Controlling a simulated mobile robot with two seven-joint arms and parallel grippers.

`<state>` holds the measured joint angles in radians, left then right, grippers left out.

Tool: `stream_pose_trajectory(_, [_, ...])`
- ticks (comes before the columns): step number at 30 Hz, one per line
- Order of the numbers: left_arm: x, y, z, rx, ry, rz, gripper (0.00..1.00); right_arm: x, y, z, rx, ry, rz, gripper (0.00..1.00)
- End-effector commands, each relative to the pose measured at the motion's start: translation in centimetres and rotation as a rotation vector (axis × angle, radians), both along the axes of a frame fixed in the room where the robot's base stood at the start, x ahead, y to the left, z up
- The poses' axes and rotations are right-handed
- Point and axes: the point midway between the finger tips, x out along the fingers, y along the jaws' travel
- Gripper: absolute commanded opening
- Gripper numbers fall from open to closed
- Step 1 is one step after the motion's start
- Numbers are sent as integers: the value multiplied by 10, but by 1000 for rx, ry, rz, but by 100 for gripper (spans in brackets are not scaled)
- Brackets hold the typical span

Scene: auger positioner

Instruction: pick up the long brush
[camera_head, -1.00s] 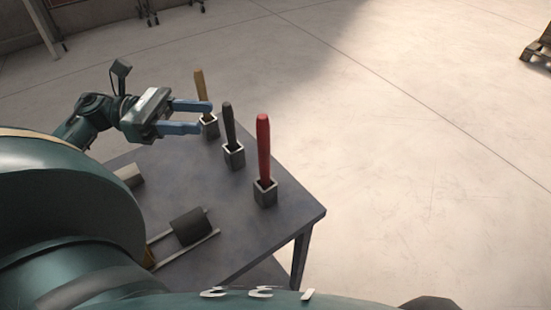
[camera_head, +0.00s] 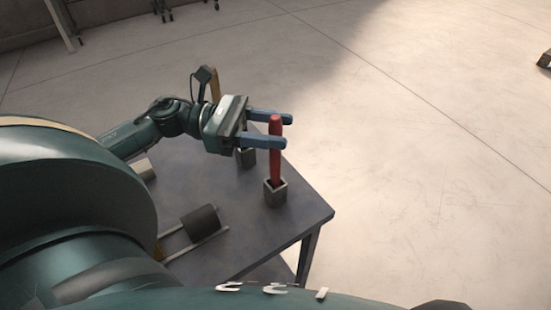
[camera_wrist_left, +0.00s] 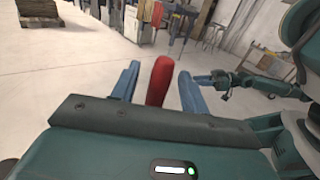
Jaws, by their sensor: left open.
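A long red handle (camera_head: 275,160), most likely the long brush, stands upright in a small square holder (camera_head: 276,195) near the table's right corner. My left gripper (camera_head: 285,130) is open, with its blue fingers on either side of the handle's upper part. The left wrist view shows the red handle (camera_wrist_left: 160,82) between the two fingers, with a gap visible on each side. The handle's lower end is hidden in the holder. My right gripper (camera_wrist_left: 213,87) is small in the left wrist view, and its jaws are unclear.
A yellow-brown handle (camera_head: 214,85) stands behind my left gripper. Another holder (camera_head: 246,158) is partly hidden by the gripper, which covers its dark handle. A dark cylinder on rails (camera_head: 201,222) lies on the grey table (camera_head: 245,235).

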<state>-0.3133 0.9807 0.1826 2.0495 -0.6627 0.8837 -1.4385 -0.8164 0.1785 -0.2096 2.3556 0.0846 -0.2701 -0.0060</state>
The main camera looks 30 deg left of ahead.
Motion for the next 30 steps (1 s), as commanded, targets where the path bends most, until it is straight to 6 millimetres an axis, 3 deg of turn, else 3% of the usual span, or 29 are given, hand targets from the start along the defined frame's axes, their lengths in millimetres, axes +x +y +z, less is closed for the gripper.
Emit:
stream_pose_trajectory(9, [2, -5, 0, 0, 1, 0, 45, 2, 0, 2, 2, -5, 0, 36])
stream_pose_trajectory(25, [2, -5, 0, 0, 1, 0, 1, -1, 0, 0, 3, 4, -2, 36])
stream_pose_trajectory(30, [2, -5, 0, -1, 1, 0, 0, -1, 0, 0, 3, 4, -2, 36])
